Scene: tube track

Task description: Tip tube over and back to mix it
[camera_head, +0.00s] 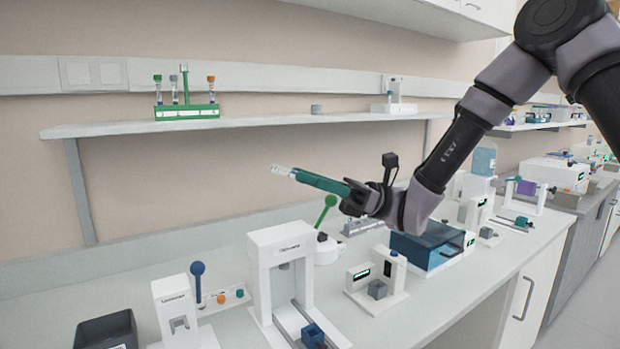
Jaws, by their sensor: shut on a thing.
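My gripper (298,175) reaches left from the arm, above the bench and in front of the wall. Its long teal fingers are shut on a small pale tube (281,170). The tube sticks out past the fingertips, lying close to horizontal and tipped slightly up at its left end. The rest of the tube is hidden by the fingers, and I cannot tell which end has the cap.
The white shelf (260,126) runs behind and above my gripper. Below stand a white arch-shaped device (280,240) with rails, a blue-knobbed lever (197,283), a green-knobbed lever (327,208), a blue box device (428,245) and a dark bin (105,331). The air around the tube is clear.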

